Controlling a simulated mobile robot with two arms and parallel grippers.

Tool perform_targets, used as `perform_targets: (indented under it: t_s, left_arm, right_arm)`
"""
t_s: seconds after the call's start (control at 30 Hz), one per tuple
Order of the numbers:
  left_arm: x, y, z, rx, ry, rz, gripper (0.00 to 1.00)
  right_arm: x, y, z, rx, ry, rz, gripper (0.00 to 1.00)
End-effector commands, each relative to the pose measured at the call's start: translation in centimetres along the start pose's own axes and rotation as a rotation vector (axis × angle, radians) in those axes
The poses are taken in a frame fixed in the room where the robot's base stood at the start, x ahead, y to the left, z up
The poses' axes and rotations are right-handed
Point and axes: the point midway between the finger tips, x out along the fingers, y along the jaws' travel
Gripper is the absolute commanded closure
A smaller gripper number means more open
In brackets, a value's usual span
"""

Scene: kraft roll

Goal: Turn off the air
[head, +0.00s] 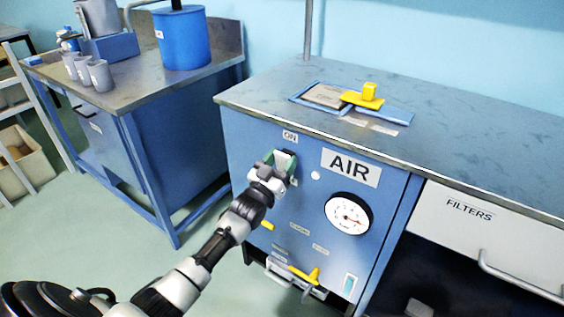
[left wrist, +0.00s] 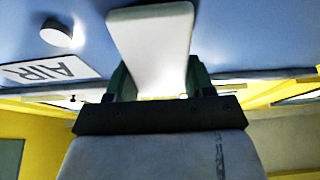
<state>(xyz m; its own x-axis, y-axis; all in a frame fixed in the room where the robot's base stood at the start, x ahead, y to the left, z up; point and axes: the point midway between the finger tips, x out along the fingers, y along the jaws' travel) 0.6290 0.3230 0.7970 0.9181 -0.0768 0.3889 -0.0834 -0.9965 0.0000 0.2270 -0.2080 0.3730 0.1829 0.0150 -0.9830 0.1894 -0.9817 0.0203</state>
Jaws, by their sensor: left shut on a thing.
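The blue cabinet front with the AIR label (head: 350,167) is in the middle of the head view. A small ON label (head: 290,137) sits at its upper left. My left gripper (head: 284,162) is at the panel just below the ON label. In the left wrist view its fingers (left wrist: 155,88) are shut on a pale lever (left wrist: 152,38) standing out from the blue panel. In the head view the gripper mostly hides this lever. A round gauge (head: 348,213) with a white dial is to the right. My right gripper is out of view.
Yellow handles (head: 306,275) (head: 267,224) stick out lower on the panel. A small round white knob (head: 315,175) is right of my gripper. A yellow block (head: 369,92) lies on the worktop. The FILTERS drawer (head: 490,232) is at right.

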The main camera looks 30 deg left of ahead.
Motion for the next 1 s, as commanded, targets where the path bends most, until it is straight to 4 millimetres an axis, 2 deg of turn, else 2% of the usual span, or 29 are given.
perform_targets:
  t_s: [0.13,0.17,0.3,0.67,0.77,1.0]
  left_arm:
    - [-0.1,0.1,0.1,-0.001,-0.001,0.000,0.71]
    - [-0.1,0.0,0.1,-0.001,-0.001,0.000,0.44]
    - [0.0,0.0,0.0,-0.001,-0.001,0.000,0.22]
    - [-0.6,0.0,0.1,0.000,-0.002,0.001,0.21]
    - [-1.9,0.0,0.1,0.000,-0.003,0.000,0.21]
    - [-6.9,0.0,0.1,0.000,-0.004,0.000,0.21]
  right_arm:
    - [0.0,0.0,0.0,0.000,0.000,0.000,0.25]
    - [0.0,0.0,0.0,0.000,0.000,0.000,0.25]
    - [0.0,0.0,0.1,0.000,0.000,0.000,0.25]
    - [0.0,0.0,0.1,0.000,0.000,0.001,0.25]
    - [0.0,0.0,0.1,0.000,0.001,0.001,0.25]
    - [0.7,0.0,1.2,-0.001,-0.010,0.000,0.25]
